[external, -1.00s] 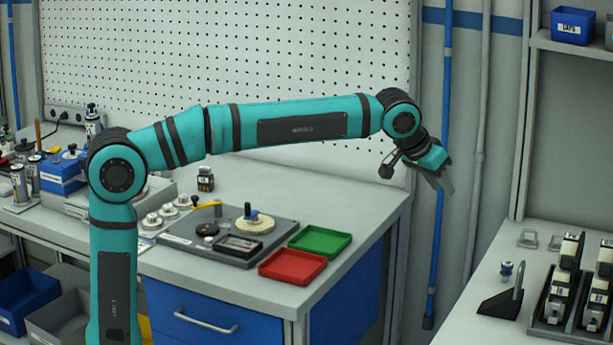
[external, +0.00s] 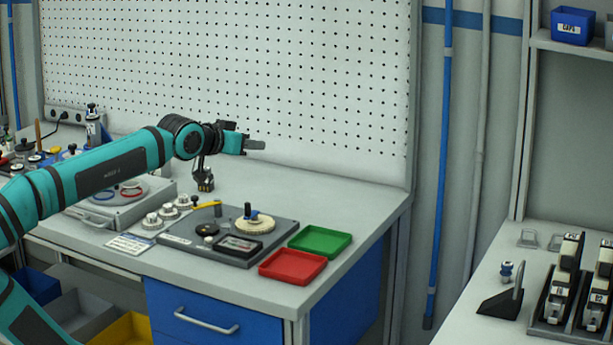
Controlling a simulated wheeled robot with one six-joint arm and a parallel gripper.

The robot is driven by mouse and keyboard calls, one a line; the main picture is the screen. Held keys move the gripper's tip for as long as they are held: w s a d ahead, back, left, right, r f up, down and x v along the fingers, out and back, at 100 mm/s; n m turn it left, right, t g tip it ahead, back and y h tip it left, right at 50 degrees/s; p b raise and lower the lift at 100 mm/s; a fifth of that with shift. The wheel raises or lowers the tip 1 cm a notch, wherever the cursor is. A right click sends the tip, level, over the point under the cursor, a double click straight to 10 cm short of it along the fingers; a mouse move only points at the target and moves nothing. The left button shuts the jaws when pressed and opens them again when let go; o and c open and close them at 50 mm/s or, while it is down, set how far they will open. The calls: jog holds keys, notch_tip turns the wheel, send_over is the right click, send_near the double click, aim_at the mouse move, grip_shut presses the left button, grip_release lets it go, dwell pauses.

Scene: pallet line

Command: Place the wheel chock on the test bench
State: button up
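A black wedge-shaped piece (external: 500,302), which may be the wheel chock, rests on the grey surface at the lower right, with an upright plate at its right side. The bench (external: 345,185) with a pale top and blue drawers fills the middle; I take it for the test bench. My gripper (external: 256,144) is above the back of this bench, in front of the pegboard, pointing right. It is far left of the wedge. Its grey fingers show from the side, so their opening is hidden. I see nothing clearly held in it.
On the bench are a red tray (external: 292,267), a green tray (external: 320,240), a grey plate with parts (external: 180,239) and several small knobs. A black holder (external: 549,329) stands beside the wedge. The bench top is clear behind the green tray.

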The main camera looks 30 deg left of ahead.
jog(key=s+a+f+n+t+y, duration=0.2)
jog(key=s+a+f+t+y, duration=0.1)
jog(key=s+a, duration=0.7)
jog(key=shift+s+a+f+t, duration=0.3)
jog(key=shift+s+a+f, duration=0.1)
jog(key=shift+s+f, duration=0.15)
